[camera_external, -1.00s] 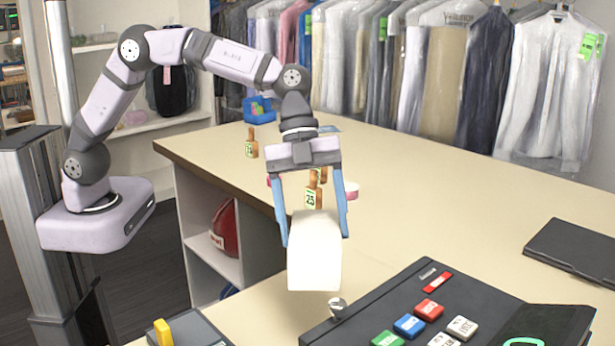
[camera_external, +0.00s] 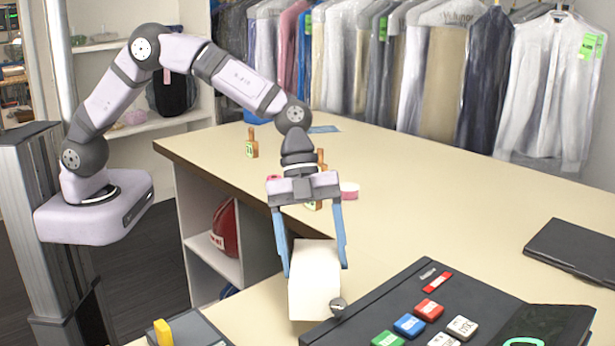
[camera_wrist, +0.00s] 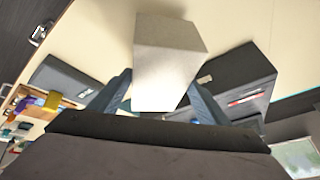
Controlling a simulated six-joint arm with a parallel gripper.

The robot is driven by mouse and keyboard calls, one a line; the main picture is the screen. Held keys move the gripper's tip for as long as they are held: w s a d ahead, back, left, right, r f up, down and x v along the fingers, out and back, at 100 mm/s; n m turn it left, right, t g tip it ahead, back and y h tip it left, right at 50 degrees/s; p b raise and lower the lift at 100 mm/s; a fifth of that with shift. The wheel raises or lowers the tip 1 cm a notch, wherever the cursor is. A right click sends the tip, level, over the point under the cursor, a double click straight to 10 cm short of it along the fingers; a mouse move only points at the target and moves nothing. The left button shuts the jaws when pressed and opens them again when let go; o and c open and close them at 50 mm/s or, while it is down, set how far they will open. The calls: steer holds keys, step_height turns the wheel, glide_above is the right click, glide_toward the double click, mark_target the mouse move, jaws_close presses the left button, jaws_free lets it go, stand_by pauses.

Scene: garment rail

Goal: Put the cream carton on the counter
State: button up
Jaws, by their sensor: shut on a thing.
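The cream carton (camera_external: 315,282) is a plain pale box at the front of the counter (camera_external: 440,185), left of the black cash register. My gripper (camera_external: 315,268) points down and is shut on the carton, one blue finger on each side. The wrist view also shows the carton (camera_wrist: 168,62) between the fingertips of my gripper (camera_wrist: 160,92). The carton's lower end is near the counter top; I cannot tell whether it touches.
The black register (camera_external: 450,310) with coloured keys stands close to the carton's right. A silver knob (camera_external: 338,306) is right beside the carton. A dark folder (camera_external: 575,252) lies at right. Wooden numbered tags (camera_external: 252,145) stand farther back. The counter's middle is clear.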

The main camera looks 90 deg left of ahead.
steer(key=shift+f+p, duration=0.55)
steer(key=shift+f, duration=1.2)
steer(key=shift+f, duration=0.15)
steer(key=o, duration=1.9)
steer(key=shift+a+r, duration=0.3)
steer(key=shift+r, duration=0.3)
steer(key=b+v, duration=0.3)
steer(key=v, duration=0.8)
steer(key=shift+s+d+b, duration=0.1)
steer(key=shift+s+b, duration=0.05)
steer(key=shift+b, duration=0.15)
steer(key=s+a+f+n+y, duration=0.1)
steer(key=s+a+f+n, duration=0.2)
steer(key=s+n, duration=0.3)
steer(key=s+a+f+n+g+y, duration=0.1)
steer(key=s+a+f+n, duration=0.3)
steer(key=s, duration=0.8)
steer(key=s+a+f+n+g+y, duration=0.1)
steer(key=s+a+f+n+y, duration=0.2)
steer(key=s+n, duration=0.4)
steer(key=shift+s+a+f+n, duration=0.3)
steer(key=shift+s+a+f, duration=0.55)
steer(key=shift+s, duration=0.3)
